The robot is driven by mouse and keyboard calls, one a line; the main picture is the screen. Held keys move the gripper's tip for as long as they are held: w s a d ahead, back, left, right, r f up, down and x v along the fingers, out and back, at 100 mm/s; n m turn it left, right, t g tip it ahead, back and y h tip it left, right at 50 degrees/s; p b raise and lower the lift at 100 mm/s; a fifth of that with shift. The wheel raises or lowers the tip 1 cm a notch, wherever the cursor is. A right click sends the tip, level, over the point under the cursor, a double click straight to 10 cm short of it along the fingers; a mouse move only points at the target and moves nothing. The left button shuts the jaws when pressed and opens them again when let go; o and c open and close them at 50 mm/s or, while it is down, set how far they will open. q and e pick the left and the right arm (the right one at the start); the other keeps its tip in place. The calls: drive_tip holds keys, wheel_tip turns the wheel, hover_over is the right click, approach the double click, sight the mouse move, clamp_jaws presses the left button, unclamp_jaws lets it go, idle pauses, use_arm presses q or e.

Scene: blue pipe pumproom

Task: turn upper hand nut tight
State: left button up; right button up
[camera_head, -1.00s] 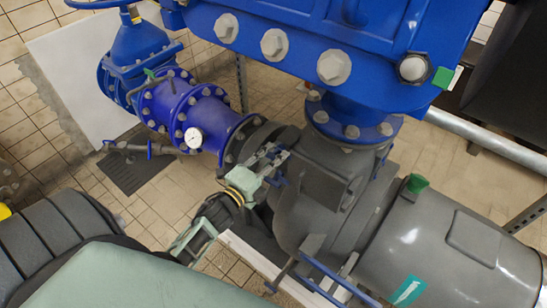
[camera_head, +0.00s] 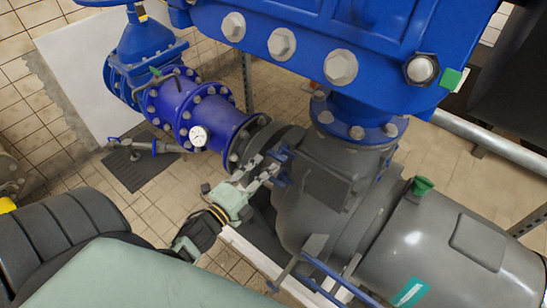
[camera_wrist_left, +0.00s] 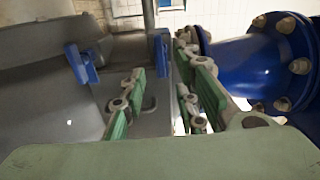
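Two small blue hand nuts sit on the grey pump casing. The upper one (camera_head: 284,153) is just beyond my left gripper's fingertips in the head view, with the lower one (camera_head: 282,181) below it. The left wrist view shows two blue nuts, one (camera_wrist_left: 162,55) ahead near the right finger and one (camera_wrist_left: 76,64) left of the fingers. I cannot tell for sure which is the upper one there. My left gripper (camera_head: 265,168) is open, its green-padded fingers (camera_wrist_left: 165,95) apart with no nut clearly between them. My right gripper is not in view.
The grey pump (camera_head: 320,195) stands close in front of the left gripper. A blue flanged pipe (camera_head: 205,117) with a white gauge (camera_head: 198,136) lies to the left. A big blue housing (camera_head: 300,35) hangs above. Tiled floor (camera_head: 165,205) is free at left.

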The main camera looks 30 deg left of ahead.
use_arm(q)
drive_tip(key=s, duration=0.5)
drive_tip(key=shift+a, duration=0.2)
drive_tip(key=s+d+f+n+g+y, duration=0.1)
drive_tip(key=s+f+n+g, duration=0.2)
drive_tip(key=f, duration=0.7)
drive_tip(key=s+d+f+n+g, duration=0.2)
drive_tip(key=s+f+n, duration=0.15)
drive_tip(key=f, duration=0.65)
drive_tip(key=s+d+f+n+g+y, duration=0.1)
drive_tip(key=s+f+n+g, duration=0.2)
drive_tip(key=f, duration=0.7)
drive_tip(key=s+d+f+n+g, duration=0.2)
drive_tip(key=s+f+n+g, duration=0.1)
drive_tip(key=s+f, duration=0.5)
drive_tip(key=s+d+f+n+g, duration=0.3)
drive_tip(key=s+f+g, duration=0.3)
drive_tip(key=s, duration=0.9)
wheel_tip(320, 180, down, 3)
drive_tip(key=shift+r+n, duration=0.15)
drive_tip(key=shift+n, duration=0.2)
